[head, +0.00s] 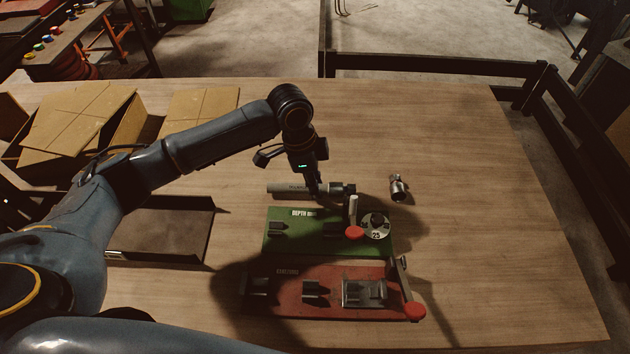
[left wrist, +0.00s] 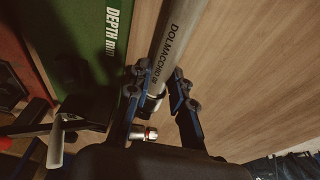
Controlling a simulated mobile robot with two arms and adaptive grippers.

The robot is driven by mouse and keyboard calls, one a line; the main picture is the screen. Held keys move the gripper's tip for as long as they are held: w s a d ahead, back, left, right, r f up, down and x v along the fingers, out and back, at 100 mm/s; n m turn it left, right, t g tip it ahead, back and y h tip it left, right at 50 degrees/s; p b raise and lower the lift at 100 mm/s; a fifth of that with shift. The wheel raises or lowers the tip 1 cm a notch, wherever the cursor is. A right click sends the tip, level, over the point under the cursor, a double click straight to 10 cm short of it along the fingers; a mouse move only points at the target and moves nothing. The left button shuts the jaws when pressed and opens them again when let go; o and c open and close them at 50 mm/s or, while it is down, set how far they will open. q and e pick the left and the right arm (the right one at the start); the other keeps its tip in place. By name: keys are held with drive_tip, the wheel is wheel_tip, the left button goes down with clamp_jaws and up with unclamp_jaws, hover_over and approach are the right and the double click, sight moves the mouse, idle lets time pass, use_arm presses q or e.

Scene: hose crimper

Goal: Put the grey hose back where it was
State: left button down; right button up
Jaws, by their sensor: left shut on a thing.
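The grey hose (head: 285,189), with dark lettering along it, lies left to right just beyond the green depth fixture (head: 300,244). A metal fitting (head: 344,188) shows at its right end. My left gripper (head: 318,193) is shut on the hose near that end. In the left wrist view the hose (left wrist: 177,37) runs up and away between the two fingers (left wrist: 160,92), beside the green board. I cannot tell whether the hose touches the table or is slightly above it. My right gripper is not in view.
A loose metal fitting (head: 398,188) stands right of the hose. A red fixture (head: 325,292) with a lever is nearer. A dark tray (head: 160,232) and cardboard boxes (head: 75,125) are at left. The table's right side (head: 490,210) is clear.

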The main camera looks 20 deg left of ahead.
use_arm(q)
drive_tip(key=shift+f, duration=0.15)
drive_tip(key=shift+c, duration=2.2)
unclamp_jaws()
drive_tip(key=shift+f, duration=0.1)
drive_tip(key=shift+o, duration=0.8)
drive_tip(key=shift+r+p, duration=4.05)
drive_tip(key=shift+p, duration=0.5)
drive_tip(key=shift+f, duration=0.1)
